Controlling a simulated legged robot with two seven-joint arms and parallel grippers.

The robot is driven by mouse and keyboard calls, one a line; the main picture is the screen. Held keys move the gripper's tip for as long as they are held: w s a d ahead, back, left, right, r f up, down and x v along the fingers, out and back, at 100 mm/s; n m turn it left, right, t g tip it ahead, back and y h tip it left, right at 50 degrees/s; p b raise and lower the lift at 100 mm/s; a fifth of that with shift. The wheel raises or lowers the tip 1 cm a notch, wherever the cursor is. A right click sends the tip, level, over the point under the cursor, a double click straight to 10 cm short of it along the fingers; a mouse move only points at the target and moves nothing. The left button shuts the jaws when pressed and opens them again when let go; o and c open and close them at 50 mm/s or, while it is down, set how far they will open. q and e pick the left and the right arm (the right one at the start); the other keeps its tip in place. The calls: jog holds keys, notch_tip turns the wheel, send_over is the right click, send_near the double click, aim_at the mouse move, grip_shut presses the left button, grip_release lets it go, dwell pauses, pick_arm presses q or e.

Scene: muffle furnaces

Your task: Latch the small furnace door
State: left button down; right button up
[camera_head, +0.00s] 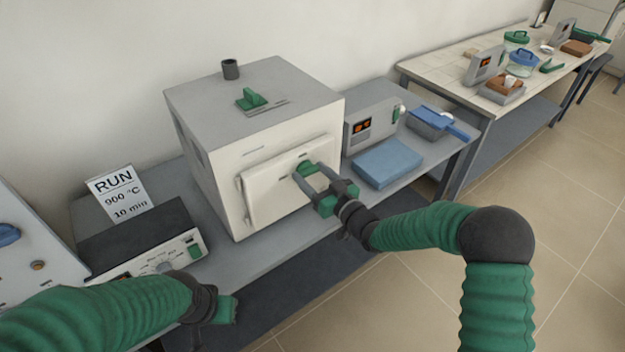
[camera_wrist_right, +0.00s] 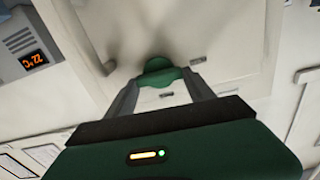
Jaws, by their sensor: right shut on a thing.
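The small furnace (camera_head: 255,95) is a grey and cream box on the bench, with its front door (camera_head: 270,190) against the body; I cannot tell whether it is latched. A green handle (camera_head: 306,170) sits on the right part of the door. My right gripper (camera_head: 314,177) is shut on this handle. In the right wrist view the handle (camera_wrist_right: 158,68) shows between the two grey fingers (camera_wrist_right: 160,85), with the pale door (camera_wrist_right: 225,40) behind it. My left gripper (camera_head: 225,308) is low at the left front, and its fingers are not clear.
A dark hotplate-like unit (camera_head: 140,240) and a RUN card (camera_head: 122,192) are at the left. A second table (camera_head: 440,72) stands behind right.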

jog(key=shift+s+f+n, duration=0.1)
jog(key=shift+f+n, duration=0.1)
jog(key=shift+n, duration=0.2)
jog(key=o, duration=1.4)
jog(key=shift+r, duration=0.1)
jog(key=b+v, duration=0.1)
jog(key=v, duration=1.5)
jog(key=shift+s+d, duration=0.25)
jog(key=shift+d, duration=0.05)
